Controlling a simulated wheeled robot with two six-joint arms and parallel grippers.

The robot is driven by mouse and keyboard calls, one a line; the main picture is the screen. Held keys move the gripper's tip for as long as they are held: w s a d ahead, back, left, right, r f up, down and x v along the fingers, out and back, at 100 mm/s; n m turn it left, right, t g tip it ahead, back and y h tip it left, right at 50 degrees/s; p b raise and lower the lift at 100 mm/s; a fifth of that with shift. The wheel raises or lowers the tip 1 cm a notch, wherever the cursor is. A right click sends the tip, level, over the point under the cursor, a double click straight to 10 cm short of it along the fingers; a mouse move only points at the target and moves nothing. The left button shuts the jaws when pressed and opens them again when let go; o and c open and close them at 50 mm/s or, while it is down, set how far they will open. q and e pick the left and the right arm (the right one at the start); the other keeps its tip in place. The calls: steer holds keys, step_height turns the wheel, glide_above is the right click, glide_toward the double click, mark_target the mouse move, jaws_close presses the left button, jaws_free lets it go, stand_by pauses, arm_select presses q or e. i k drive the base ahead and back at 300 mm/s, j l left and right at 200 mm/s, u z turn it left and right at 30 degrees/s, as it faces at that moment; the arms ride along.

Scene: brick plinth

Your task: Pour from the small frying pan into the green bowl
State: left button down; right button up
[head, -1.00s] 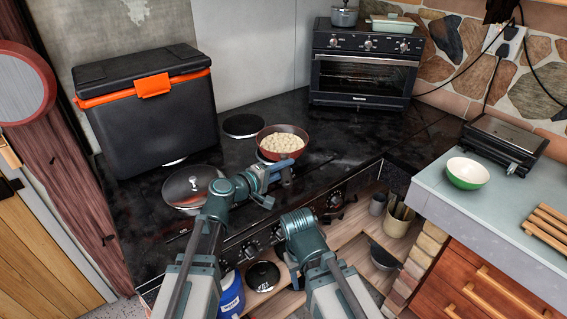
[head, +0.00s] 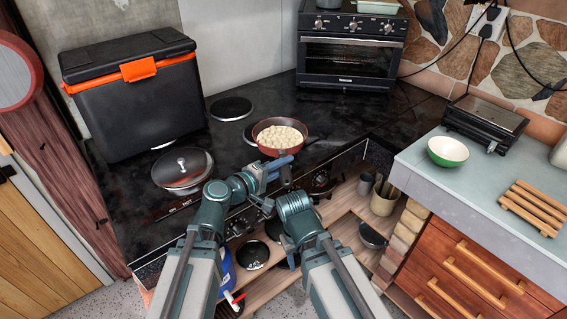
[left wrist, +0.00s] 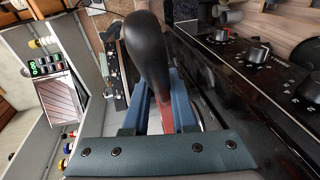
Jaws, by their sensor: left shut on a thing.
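The small frying pan (head: 262,149) is reddish-brown and full of pale round pieces. It looks level, over the front part of the black stove, to the right of a bare burner; whether it touches the surface I cannot tell. My left gripper (head: 284,167) is shut on its handle, on the near side of the pan. In the left wrist view the black handle (left wrist: 146,50) stands between the blue fingers (left wrist: 153,108), with a red part below. The green bowl (head: 448,154), white inside, stands upright on the grey counter at right. My right arm shows, but its gripper is hidden.
A lidded pan (head: 183,170) stands on the stove's left. A black cooler (head: 135,105) and a toaster oven (head: 350,60) stand behind. A black grill (head: 486,122) and a wooden rack (head: 534,207) flank the bowl. The grey counter (head: 480,190) is clear in front of the bowl.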

mark_target(445, 151)
steer(key=k+j+z, duration=0.15)
steer(key=z, duration=1.1)
